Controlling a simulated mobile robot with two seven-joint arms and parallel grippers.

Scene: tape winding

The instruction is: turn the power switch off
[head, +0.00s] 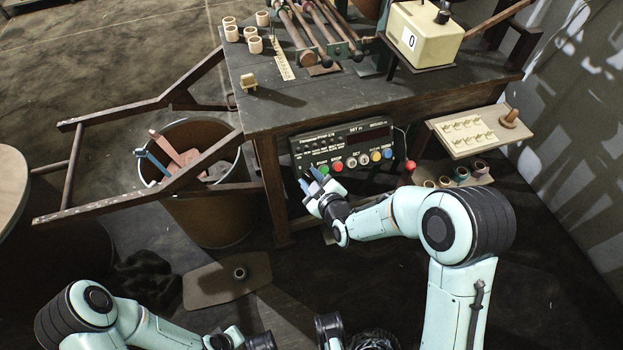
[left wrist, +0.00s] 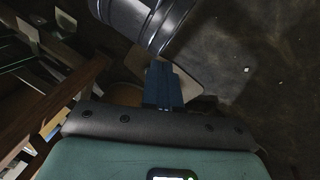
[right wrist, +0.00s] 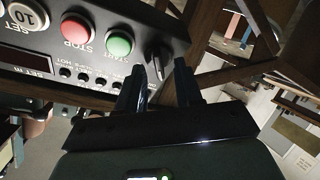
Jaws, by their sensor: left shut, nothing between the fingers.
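A dark control box (head: 312,148) with a display and a row of coloured buttons hangs under the table's front edge. In the right wrist view a black rotary knob (right wrist: 158,60), the likely power switch, sits at the end of the row beside the green button (right wrist: 119,44). My right gripper (head: 313,180) is at the left end of the panel. Its fingers (right wrist: 158,74) are apart, with the knob just ahead of the gap; contact cannot be told. In the head view the gripper hides the knob. My left gripper (left wrist: 160,68) is shut and empty, low and away from the panel.
A bin (head: 215,225) with tools stands left of the table (head: 300,108). A shelf board (head: 465,133) with small rolls below is at the right. A red-knobbed lever (head: 409,165) stands right of the panel. A counter box (head: 425,32) sits on the table.

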